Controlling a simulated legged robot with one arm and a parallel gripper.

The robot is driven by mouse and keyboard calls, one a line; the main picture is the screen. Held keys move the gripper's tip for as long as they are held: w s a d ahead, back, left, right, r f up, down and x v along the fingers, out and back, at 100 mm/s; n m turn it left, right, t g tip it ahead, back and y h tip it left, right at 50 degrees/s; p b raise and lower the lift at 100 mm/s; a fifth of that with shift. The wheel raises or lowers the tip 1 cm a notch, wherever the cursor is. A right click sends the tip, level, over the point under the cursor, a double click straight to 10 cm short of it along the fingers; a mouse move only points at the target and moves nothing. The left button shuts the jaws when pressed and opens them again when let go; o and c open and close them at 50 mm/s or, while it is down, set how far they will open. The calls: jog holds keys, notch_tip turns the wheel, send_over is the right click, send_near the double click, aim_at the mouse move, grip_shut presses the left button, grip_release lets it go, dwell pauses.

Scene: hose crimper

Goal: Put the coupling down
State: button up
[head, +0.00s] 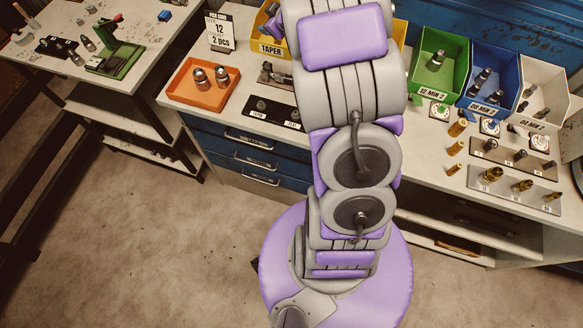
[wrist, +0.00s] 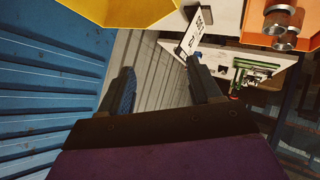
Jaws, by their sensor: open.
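Two metal couplings (head: 210,76) stand upright, side by side, in the orange tray (head: 177,96) on the bench, left of my arm in the head view. In the wrist view the couplings (wrist: 282,27) show at the upper right, in the orange tray (wrist: 262,35). My gripper (wrist: 160,72) is open, with nothing seen between its two dark fingers. It is apart from the tray and the couplings.
A sign reading 12 and 2 pcs (head: 219,32) stands behind the tray. Green (head: 440,64), blue (head: 492,82) and white bins stand at the right, with brass fittings in front. A green press (head: 115,57) sits on the left bench.

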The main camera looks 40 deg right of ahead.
jog(key=s+a+r+m+g+h, duration=0.2)
jog(key=s+r, duration=0.2)
jog(key=s, duration=0.3)
jog(key=s+a+r+m+g+h, duration=0.2)
jog(key=s+r+m+g, duration=0.1)
jog(key=s, duration=0.5)
jog(key=s+a+g+y, duration=0.1)
jog(key=s+a+g, duration=0.1)
jog(key=s+a, duration=0.4)
jog(key=s+a+g+y, duration=0.2)
jog(key=s+a, duration=0.5)
jog(key=s, duration=0.7)
jog(key=s+a+f+g+y, duration=0.1)
jog(key=s+a+g, duration=0.2)
jog(key=s+a, duration=0.4)
jog(key=s, duration=0.3)
jog(key=shift+a+g+y, duration=0.25)
jog(key=shift+g+y, duration=0.15)
